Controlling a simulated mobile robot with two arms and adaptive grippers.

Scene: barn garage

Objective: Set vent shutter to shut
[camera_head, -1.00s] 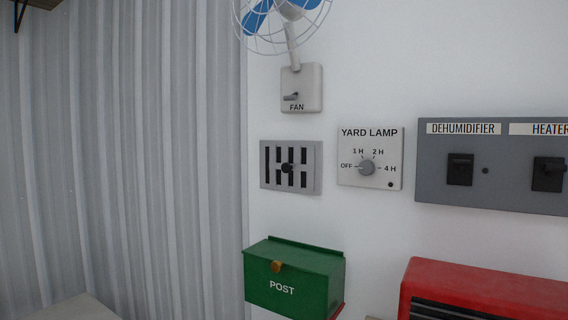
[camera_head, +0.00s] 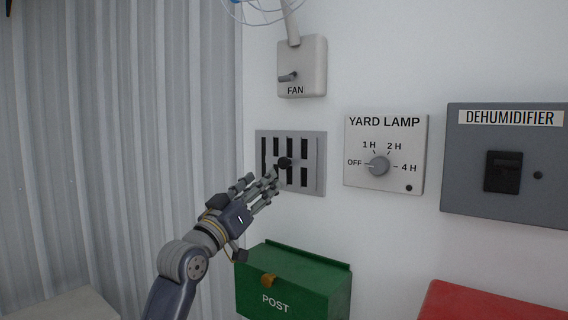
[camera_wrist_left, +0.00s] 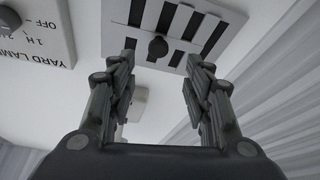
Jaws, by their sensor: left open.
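The vent shutter (camera_head: 319,160) is a grey wall plate with several dark vertical slots and a round black knob (camera_head: 284,162) near its middle. The slots show dark, with grey bars between them. My left gripper (camera_head: 274,179) is in front of the vent's lower left, its fingertips near the knob. In the left wrist view the fingers (camera_wrist_left: 160,62) are spread apart, with the knob (camera_wrist_left: 158,47) beyond and between their tips. No contact with the knob is visible. My right gripper is not in view.
A fan switch box (camera_head: 302,66) is above the vent, and the yard lamp dial plate (camera_head: 385,154) is right of it. A green post box (camera_head: 294,284) sticks out below. The grey dehumidifier panel (camera_head: 508,165) is farther right. Corrugated wall (camera_head: 110,150) stands at left.

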